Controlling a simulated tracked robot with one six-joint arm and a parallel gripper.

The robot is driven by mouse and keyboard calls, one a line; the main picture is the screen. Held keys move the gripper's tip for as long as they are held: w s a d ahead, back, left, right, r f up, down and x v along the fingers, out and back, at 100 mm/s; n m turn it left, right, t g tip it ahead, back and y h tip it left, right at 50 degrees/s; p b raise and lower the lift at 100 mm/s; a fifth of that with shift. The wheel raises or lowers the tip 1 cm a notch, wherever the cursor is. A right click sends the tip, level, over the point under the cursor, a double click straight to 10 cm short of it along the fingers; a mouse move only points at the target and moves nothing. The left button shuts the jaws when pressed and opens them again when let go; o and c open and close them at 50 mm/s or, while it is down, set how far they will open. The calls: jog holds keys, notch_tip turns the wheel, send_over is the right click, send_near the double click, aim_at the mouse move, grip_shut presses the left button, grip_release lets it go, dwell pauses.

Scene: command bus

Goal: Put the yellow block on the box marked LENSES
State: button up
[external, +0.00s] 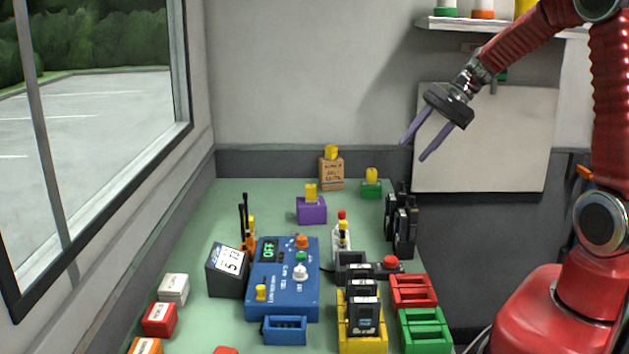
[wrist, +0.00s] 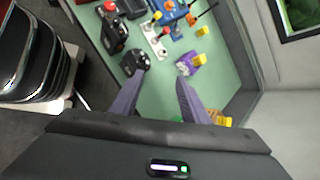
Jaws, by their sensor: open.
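Several small yellow blocks are in view. One stands on a brown cardboard box (external: 331,174) at the back, one on a purple box (external: 312,211), one on a green box (external: 371,189), and one on the blue console (external: 284,278). I cannot tell which block is meant. The labels are too small to read, so I cannot tell which box is marked LENSES. My gripper (external: 413,150) is open and empty, high above the right back of the table. In the wrist view its purple fingers (wrist: 159,80) are spread, with the purple box (wrist: 188,62) beyond them.
White (external: 173,288), red (external: 159,318) and orange (external: 146,346) labelled boxes line the left side. A black box (external: 228,270), radios (external: 401,222), and yellow (external: 362,345), red (external: 413,290) and green (external: 426,330) bins crowd the front and right. The back left table is clear.

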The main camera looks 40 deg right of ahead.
jog(key=s+a+r+n+h, duration=0.2)
jog(key=s+a+n+h, duration=0.1)
jog(key=s+n, duration=0.5)
jog(key=s+a+r+n+t+h, duration=0.1)
jog(key=s+a+r+n+h, duration=0.2)
jog(key=s+n, duration=0.5)
jog(key=s+h, duration=0.1)
jog(key=s, duration=0.4)
jog(key=shift+s+a+t, duration=0.15)
jog(key=shift+a+t, duration=0.15)
jog(key=shift+a, duration=0.1)
